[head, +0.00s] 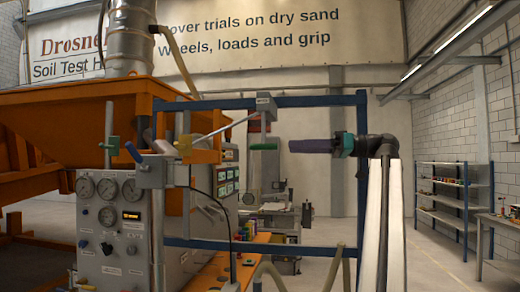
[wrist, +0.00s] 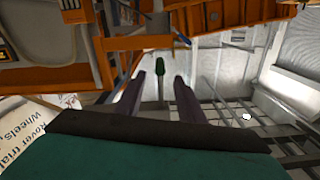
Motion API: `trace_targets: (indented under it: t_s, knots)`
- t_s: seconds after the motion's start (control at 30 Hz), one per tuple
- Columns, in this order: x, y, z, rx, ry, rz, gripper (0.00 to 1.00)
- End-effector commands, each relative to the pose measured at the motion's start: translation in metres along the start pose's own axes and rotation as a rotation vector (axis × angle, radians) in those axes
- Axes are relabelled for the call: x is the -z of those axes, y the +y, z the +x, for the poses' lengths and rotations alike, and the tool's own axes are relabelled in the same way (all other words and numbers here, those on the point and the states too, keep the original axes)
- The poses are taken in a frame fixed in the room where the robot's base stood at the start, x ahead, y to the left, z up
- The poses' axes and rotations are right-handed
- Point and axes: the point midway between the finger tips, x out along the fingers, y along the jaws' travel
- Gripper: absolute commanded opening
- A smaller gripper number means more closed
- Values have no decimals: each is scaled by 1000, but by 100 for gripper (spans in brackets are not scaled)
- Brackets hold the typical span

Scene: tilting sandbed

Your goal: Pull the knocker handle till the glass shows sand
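A green grip (head: 262,147), which looks like the knocker handle, hangs in front of the blue frame in the head view. It also shows in the wrist view (wrist: 160,84), in the gap between the fingers and beyond their tips. My gripper (head: 292,146) points left in the head view, its purple fingers level with the grip and a short gap to its right. In the wrist view my gripper (wrist: 161,75) has its two fingers spread apart with nothing between them. I cannot make out for certain which part is the glass or whether it holds sand.
A blue frame (head: 290,101) stands around the work area. A gauge panel (head: 110,225) and an orange hopper (head: 60,120) stand at left. A lever with a blue tip (head: 133,152) juts out above the panel.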

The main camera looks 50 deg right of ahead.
Motion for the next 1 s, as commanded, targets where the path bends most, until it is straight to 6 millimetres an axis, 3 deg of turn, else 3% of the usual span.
trace_targets:
  t_s: [0.7,1.0]
  knots:
    - [1,-2,101,4,-1,1,36]
    - [0,-1,119,3,-1,0,36]
